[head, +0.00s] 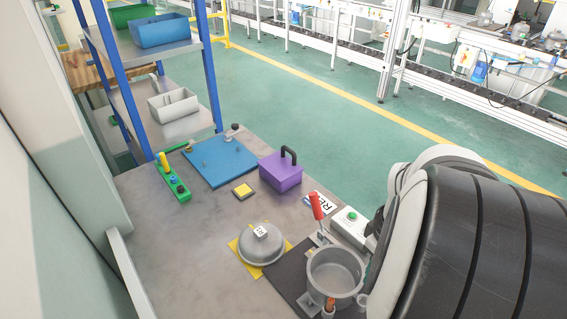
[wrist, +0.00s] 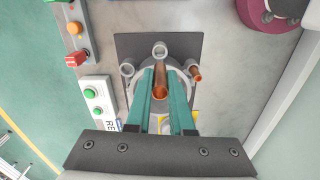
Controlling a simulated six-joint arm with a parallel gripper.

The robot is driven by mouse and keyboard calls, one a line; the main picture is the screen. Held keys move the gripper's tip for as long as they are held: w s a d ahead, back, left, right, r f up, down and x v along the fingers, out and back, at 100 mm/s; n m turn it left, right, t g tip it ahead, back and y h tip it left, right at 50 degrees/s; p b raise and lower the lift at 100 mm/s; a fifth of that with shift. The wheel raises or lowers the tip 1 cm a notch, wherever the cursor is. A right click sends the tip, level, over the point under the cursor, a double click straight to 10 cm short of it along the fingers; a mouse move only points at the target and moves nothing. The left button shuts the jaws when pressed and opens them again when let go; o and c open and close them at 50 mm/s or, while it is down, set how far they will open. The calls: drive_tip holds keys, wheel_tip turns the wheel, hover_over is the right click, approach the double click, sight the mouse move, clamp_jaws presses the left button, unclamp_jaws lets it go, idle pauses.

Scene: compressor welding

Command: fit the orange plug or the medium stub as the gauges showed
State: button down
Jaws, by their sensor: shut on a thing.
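In the wrist view my gripper (wrist: 160,84) has its two teal fingers closed on a copper-coloured stub (wrist: 160,78), which points away from the camera. The stub is over the grey round shell (wrist: 178,66), partly hidden by the fingers; I cannot tell whether it touches the shell. Ring-shaped ports stand around the shell, one at the top (wrist: 160,49) and one at the left (wrist: 127,70). Another copper stub (wrist: 196,73) is at the right port. In the head view the open shell (head: 335,268) shows a copper piece (head: 330,304) beside it. My gripper is hidden there, and no orange plug is clearly identifiable.
The left table front is clear.

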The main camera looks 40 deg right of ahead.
drive_tip(key=shift+s+f, duration=0.1)
drive_tip(key=shift+f, duration=2.8)
drive_tip(key=shift+f, duration=1.55)
drive_tip(key=c, duration=0.7)
unclamp_jaws()
wheel_tip(320, 180, up, 16)
drive_tip(key=shift+f, duration=0.1)
drive_tip(key=shift+a, duration=0.1)
